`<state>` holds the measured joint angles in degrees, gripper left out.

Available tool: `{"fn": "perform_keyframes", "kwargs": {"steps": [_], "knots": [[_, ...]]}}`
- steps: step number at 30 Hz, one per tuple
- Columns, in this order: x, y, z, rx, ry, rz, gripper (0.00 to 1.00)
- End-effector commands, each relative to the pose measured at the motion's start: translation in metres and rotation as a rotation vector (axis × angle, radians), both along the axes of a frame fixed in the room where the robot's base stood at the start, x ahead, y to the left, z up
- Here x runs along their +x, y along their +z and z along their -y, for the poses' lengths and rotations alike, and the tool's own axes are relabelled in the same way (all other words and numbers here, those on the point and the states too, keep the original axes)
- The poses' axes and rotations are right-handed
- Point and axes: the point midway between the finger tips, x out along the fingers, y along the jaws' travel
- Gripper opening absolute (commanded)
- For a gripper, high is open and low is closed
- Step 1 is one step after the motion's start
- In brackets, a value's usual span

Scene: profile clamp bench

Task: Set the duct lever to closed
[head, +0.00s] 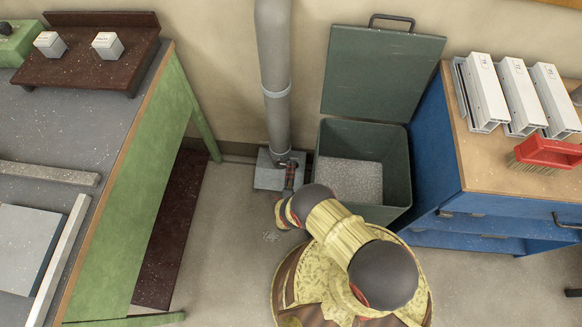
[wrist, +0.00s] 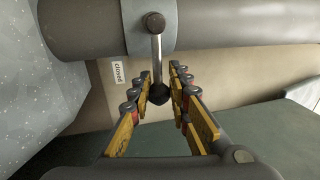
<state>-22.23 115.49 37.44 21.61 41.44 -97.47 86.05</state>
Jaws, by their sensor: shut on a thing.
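The grey duct (head: 274,70) runs down the wall in the head view, and it crosses the top of the wrist view (wrist: 85,25). The duct lever (wrist: 156,48) is a metal rod with a dark round knob, standing out crosswise from a collar on the duct. A white label reading "closed" (wrist: 118,72) lies to the left of the rod, a little apart from it. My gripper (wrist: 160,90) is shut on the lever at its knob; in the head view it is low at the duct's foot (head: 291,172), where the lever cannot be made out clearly.
An open green bin (head: 399,165) stands close to the right of the duct, its lid raised against the wall. A blue cabinet (head: 430,135) stands further right. A green-sided bench (head: 135,190) is to the left, with clear floor (head: 225,255) between.

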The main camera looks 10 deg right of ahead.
Motion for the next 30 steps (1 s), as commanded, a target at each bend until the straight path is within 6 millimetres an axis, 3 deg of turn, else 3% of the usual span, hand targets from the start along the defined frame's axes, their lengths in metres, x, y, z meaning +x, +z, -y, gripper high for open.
{"fn": "perform_keyframes", "kwargs": {"steps": [15, 16, 27, 30], "knots": [[-0.0036, -0.0077, 0.0045, 0.021, -0.007, -0.009, 0.00], [-0.0037, -0.0078, 0.0045, 0.021, -0.007, -0.009, 0.19], [-0.0022, -0.0055, 0.0025, 0.020, -0.003, -0.003, 0.40], [-0.0016, -0.0048, 0.0019, 0.020, -0.003, -0.002, 0.41]]}}
